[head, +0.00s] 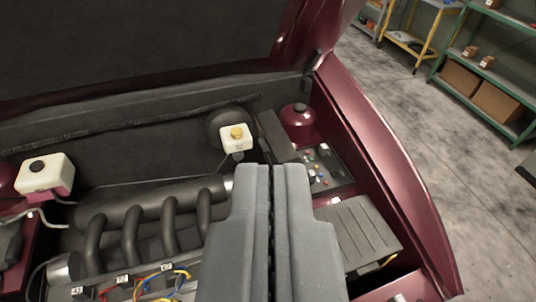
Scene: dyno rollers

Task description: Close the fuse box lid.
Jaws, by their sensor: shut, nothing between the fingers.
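The fuse box (328,172) sits on the right side of the engine bay, with its small coloured fuses exposed. Its dark lid (276,136) is open, standing up along the box's left side. My gripper (272,172) is in the lower middle of the picture, with its two grey fingers shut and empty. The fingertips appear just below the lid and left of the fuses. I cannot tell whether they touch the lid. The fingers hide the near left part of the fuse box.
A ribbed dark box (362,232) lies right of my fingers. A white reservoir with a yellow cap (237,138) stands left of the lid, and a red dome (298,116) behind the fuse box. Manifold pipes (150,222) fill the left. The raised hood (150,45) overhangs the back.

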